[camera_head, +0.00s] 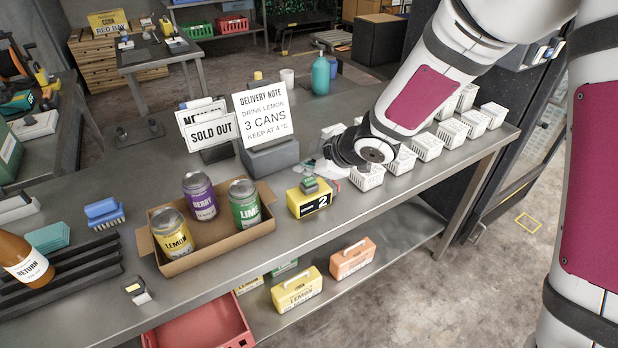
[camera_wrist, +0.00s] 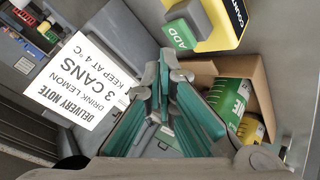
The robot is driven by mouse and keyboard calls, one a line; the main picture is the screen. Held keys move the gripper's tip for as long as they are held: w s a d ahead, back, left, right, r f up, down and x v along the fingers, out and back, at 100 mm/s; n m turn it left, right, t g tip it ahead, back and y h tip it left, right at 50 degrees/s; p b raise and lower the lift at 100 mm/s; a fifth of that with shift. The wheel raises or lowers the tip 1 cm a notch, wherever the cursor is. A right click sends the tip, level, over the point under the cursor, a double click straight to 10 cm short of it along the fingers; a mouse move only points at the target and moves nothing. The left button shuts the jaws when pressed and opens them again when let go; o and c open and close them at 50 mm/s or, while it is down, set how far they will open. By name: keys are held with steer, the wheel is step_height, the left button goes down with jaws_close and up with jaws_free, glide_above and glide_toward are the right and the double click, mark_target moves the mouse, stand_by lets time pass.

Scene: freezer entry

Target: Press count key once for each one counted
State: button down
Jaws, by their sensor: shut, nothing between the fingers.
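The yellow counter box (camera_head: 309,204) stands on the steel bench, and its dark face shows a 2. Its green key (camera_head: 309,185) is on top. In the wrist view the key (camera_wrist: 181,33) reads ADD. My gripper (camera_wrist: 168,72) is shut and empty, its tips below and left of the key in that view, apart from it in the picture. In the head view the gripper is largely hidden by my wrist. An open cardboard box (camera_head: 150,246) holds a yellow lemon can (camera_head: 172,236), a purple berry can (camera_head: 200,199) and a green lime can (camera_head: 244,205).
A delivery note (camera_head: 265,116) reads drink lemon, 3 cans, keep at 4 °C. A SOLD OUT sign (camera_head: 211,132) stands beside it. Several white baskets (camera_head: 427,147) line the bench's right end. A teal bottle (camera_head: 320,76) stands at the back.

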mark_target(307, 181)
stand_by(0.3)
step_height(307, 181, up, 5)
steer(key=p, duration=0.5)
steer(key=shift+p, duration=0.4)
stand_by(0.5)
